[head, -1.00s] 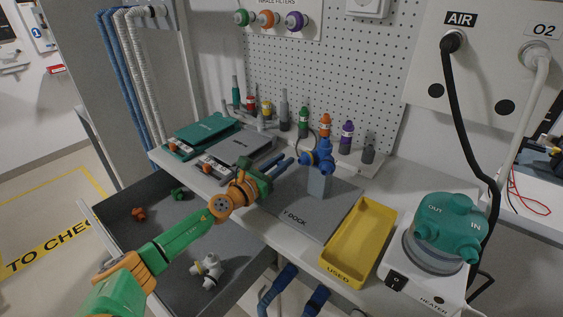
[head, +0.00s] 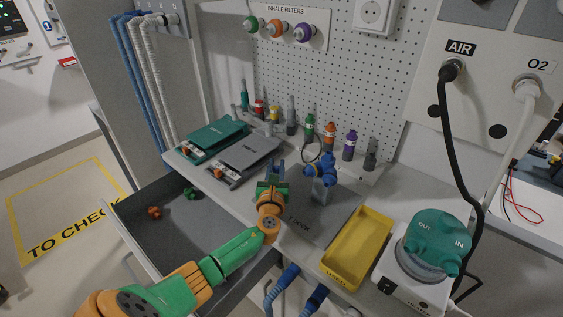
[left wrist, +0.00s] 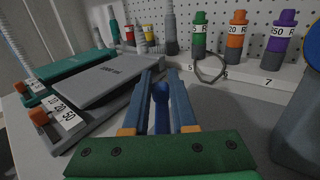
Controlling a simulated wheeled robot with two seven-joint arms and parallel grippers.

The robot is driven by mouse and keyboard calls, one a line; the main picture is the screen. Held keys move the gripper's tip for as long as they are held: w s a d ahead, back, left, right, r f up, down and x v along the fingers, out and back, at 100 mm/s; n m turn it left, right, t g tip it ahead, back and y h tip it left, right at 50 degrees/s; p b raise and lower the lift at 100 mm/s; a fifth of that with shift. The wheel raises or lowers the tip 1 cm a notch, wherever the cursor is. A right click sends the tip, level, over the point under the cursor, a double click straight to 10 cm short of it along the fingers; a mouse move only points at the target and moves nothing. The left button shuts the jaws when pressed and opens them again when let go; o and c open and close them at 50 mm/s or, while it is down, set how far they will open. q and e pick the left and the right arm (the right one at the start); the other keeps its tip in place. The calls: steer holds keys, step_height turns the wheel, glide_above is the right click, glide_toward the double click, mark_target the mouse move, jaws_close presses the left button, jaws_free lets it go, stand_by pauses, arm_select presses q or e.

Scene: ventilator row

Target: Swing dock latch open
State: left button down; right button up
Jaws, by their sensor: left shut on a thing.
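My left gripper (head: 275,173) is low over the left part of the grey dock plate (head: 322,225), its fingers pointing to the back. In the left wrist view its two blue-grey fingers (left wrist: 160,90) are closed around a slim blue piece with a rounded top (left wrist: 161,94). It looks like the dock latch, but the fingers hide its lower part and I cannot tell its angle. A blue fitting (head: 322,168) stands upright on a grey block on the plate, to the right of the gripper. My right gripper is not in view.
Green (head: 213,138) and grey (head: 245,152) flat units lie left of the gripper. Coloured bottles stand along the back. A yellow tray (head: 358,247) and teal-topped heater (head: 437,243) are to the right. An open drawer (head: 180,225) lies below my left arm.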

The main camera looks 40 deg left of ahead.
arm_select(q)
steer(key=shift+s+a+n+g+y, duration=0.1)
steer(key=shift+a+n+g+y, duration=0.05)
steer(key=shift+n+g+y, duration=0.4)
steer(key=shift+s+a+n+g+y, duration=0.15)
steer(key=shift+n+g+y, duration=0.15)
steer(key=shift+y, duration=0.35)
steer(key=shift+s+a+f+n+g+y+b, duration=0.1)
steer(key=shift+s+a+n+g+y+b, duration=0.1)
steer(key=shift+n+g+y+b, duration=0.3)
steer(key=shift+s+a+n+g+y+b, duration=0.15)
steer(key=shift+n+g+y+b, duration=0.2)
steer(key=shift+n+g+y, duration=0.25)
steer(key=n+g+y+b, duration=0.1)
steer(key=n+g+b, duration=0.1)
steer(key=s+a+n+g+y+b, duration=0.1)
steer(key=g+b, duration=0.2)
steer(key=s+n+g+y+b, duration=0.1)
steer(key=n+g+b, duration=0.1)
steer(key=b, duration=0.1)
steer(key=shift+s+a+n+g+y, duration=0.15)
steer(key=shift+s+n+g+y, duration=0.05)
steer(key=shift+n+g+y, duration=0.2)
steer(key=shift+s+r+n+g+b, duration=0.25)
steer(key=shift+n+g+b, duration=0.2)
steer(key=shift+g+b, duration=0.55)
steer(key=c, duration=0.7)
jaws_free()
steer(key=shift+s, duration=0.1)
